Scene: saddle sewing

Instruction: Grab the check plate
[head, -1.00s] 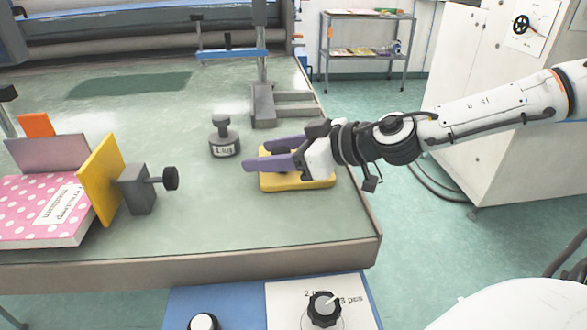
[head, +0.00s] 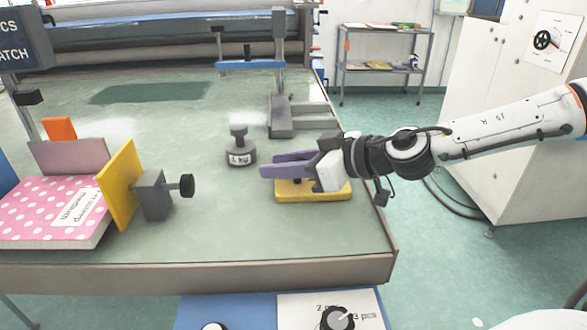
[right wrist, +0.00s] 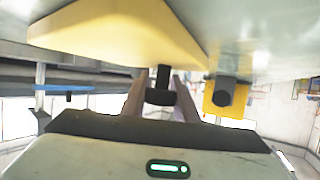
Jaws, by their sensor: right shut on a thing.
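The check plate is a flat yellow plate (head: 313,193) with a dark upright handle, near the table's right edge in the head view. My right gripper (head: 272,164), with purple fingers, is over it and shut on its handle. In the right wrist view the yellow underside or face of the plate (right wrist: 120,30) fills the upper left, and its dark handle (right wrist: 161,80) stands between my fingers (right wrist: 160,92). I cannot tell whether the plate is clear of the table. The gripper hides part of the plate. My left gripper is not in view.
A grey weight (head: 241,150) stands just left of my fingers. A grey stand (head: 290,118) is behind. A yellow panel (head: 120,183) with a clamp and a pink dotted book (head: 50,212) are at the left. The table's middle front is clear.

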